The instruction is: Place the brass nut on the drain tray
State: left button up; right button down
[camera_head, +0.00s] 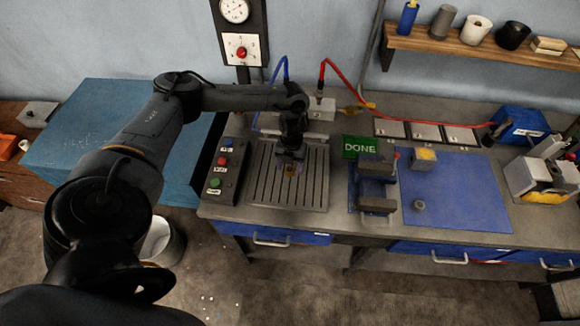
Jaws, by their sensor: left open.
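The drain tray (263,188) is a dark grey ribbed plate on the bench, left of centre. My left gripper (291,164) is over its back right part, pointing down, with its jaws open. A small brass-coloured piece, apparently the brass nut (289,170), shows right at the fingertips, over the tray's ribs. It is small and partly hidden by the gripper, so I cannot tell whether it rests on the ribs or touches a finger. My right gripper is not in view.
A button panel (222,170) stands left of the tray. A dark vise-like fixture (376,184) and a green DONE sign (360,147) stand to the right. A blue mat (465,200) holds a yellow-topped block (424,159) and a small grey part (419,205). Hoses (341,80) hang behind.

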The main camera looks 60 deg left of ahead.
aim_at(291, 167)
pick_arm(q)
jog(key=r, duration=0.4)
jog(key=shift+w+a+r, duration=0.2)
jog(key=shift+w+r, duration=0.05)
notch_tip(291, 167, up, 7)
jog(key=p, duration=0.2)
jog(key=shift+w+a+f+p, duration=0.2)
jog(key=shift+a+p, duration=0.05)
jog(key=shift+p, duration=0.15)
